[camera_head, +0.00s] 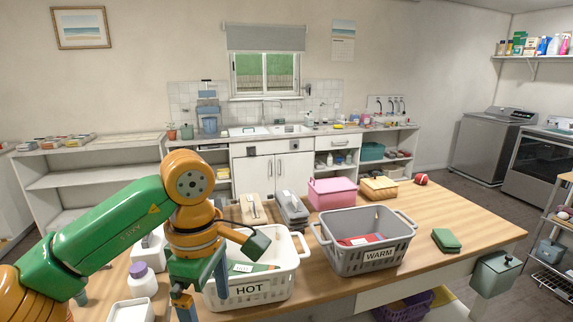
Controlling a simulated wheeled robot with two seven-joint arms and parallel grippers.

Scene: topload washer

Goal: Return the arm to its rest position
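My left arm (110,222), green and orange, comes in from the left and bends down at an orange joint over the front of the wooden table (465,213). Its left gripper (203,292) points down, just left of the white basket marked HOT (262,290) and partly in front of it. Its two blue fingers stand apart with nothing seen held between them. The left fingertip is close to the bottom edge of the picture. My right arm and gripper are not in view.
A grey WARM basket (345,262) holds a red item. A pink bin (332,193), a green folded cloth (446,240) and a red ball (421,179) sit on the table. A purple-lidded bottle (142,281) stands left of the gripper. The table's right part is mostly clear.

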